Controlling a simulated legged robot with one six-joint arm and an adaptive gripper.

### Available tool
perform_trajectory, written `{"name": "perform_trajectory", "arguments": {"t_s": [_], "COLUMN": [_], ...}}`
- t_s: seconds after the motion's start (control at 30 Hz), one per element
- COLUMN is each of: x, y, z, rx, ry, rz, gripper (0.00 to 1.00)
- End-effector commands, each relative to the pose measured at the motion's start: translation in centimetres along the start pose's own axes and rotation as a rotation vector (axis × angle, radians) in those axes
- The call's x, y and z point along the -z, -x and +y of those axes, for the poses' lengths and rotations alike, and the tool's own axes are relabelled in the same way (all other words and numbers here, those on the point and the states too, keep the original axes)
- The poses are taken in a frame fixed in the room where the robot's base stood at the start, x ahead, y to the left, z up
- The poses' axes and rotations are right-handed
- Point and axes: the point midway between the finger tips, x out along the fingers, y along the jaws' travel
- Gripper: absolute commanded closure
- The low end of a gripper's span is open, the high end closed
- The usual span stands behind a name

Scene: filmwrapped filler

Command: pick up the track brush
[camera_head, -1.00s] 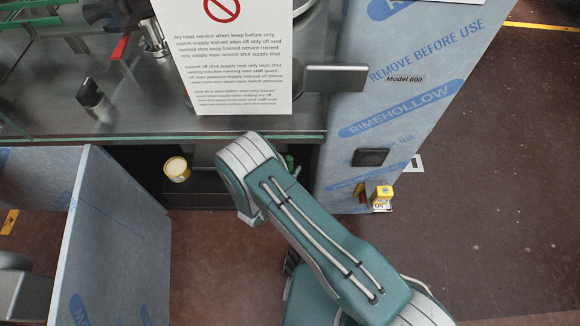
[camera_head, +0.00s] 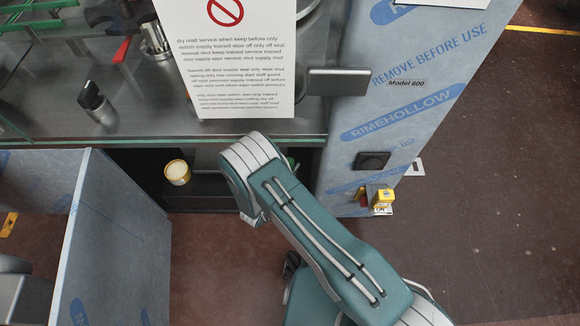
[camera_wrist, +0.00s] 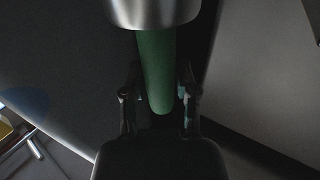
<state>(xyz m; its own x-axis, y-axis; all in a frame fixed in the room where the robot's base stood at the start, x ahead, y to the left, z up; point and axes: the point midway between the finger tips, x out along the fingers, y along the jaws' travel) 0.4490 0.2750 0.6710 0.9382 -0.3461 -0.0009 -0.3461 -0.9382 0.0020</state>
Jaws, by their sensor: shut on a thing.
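In the wrist view, a green handle (camera_wrist: 157,65) lies between the two dark fingers of my gripper (camera_wrist: 157,97). I take it to be the track brush. The fingers are shut on it from both sides. A shiny metal cylinder (camera_wrist: 154,12) covers the top of the handle; I cannot tell whether it is part of the brush. No bristles show. In the head view, my arm hides the gripper in front of the dark opening under the counter. A small bit of green (camera_head: 291,162) shows just behind the arm.
A white and yellow tub (camera_head: 177,172) sits in the dark opening under the glass-topped counter (camera_head: 240,127). A film-wrapped panel (camera_head: 120,235) stands at the left. Open floor lies farther right.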

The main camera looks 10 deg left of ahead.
Motion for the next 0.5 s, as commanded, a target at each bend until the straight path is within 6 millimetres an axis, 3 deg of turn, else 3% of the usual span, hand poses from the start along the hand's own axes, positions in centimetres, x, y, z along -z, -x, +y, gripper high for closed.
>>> {"name": "perform_trajectory", "arguments": {"t_s": [0.5], "x": [6.6], "y": [0.0], "z": [-0.1], "rx": [0.0], "ry": [-0.002], "rz": [0.001], "gripper": [1.0]}}
